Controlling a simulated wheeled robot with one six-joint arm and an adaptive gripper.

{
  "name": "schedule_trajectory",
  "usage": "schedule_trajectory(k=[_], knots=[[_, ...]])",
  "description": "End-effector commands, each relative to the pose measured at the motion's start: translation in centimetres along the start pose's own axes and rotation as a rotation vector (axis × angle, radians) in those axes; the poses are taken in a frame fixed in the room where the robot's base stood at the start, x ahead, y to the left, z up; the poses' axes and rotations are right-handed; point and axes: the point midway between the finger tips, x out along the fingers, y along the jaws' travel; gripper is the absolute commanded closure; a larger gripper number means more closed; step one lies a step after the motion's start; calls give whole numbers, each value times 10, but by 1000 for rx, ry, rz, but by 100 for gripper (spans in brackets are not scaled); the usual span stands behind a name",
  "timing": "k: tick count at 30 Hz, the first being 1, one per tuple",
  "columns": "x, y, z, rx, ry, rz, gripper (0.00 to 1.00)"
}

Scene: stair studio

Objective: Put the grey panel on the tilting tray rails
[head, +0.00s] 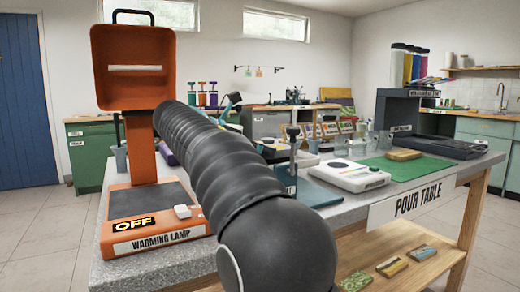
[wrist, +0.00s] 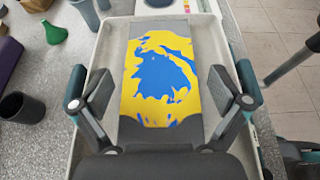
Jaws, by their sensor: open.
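In the wrist view, a flat panel covered in yellow and blue paint (wrist: 160,80) lies inside a pale, rimmed tray (wrist: 89,61). Grey surface (wrist: 160,24) shows beyond its far end and again at the near end; I cannot tell if this is the panel's own grey or a support under it. No plain grey panel is clearly visible. My gripper (wrist: 161,92) is open above the tray, one finger on each side of the painted area, holding nothing. Rails are not clearly distinguishable. My arm hides most of the tray area in the head view.
An orange warming lamp (head: 137,90) reading OFF stands at the table's left. A white scale (head: 346,175), green mat (head: 398,168) and grey machine (head: 405,110) stand to the right. A dark cup (wrist: 22,107) and green funnel (wrist: 53,33) sit left of the tray.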

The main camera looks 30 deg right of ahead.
Motion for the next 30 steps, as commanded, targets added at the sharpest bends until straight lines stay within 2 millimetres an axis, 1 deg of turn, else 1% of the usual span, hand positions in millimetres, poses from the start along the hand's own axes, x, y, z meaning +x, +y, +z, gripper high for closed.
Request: schedule_trajectory(k=[3, 5, 8, 15, 21, 25, 30], knots=[[-2, 0, 4, 2, 0, 1, 1], [-10, 0, 4, 0, 0, 1, 1], [-26, 1, 5, -1, 0, 3, 1], [-76, 1, 5, -1, 0, 5, 1], [-107, 1, 4, -1, 0, 3, 1], [-117, 0, 4, 0, 0, 1, 1], [-122, 0, 3, 1, 0, 1, 1]])
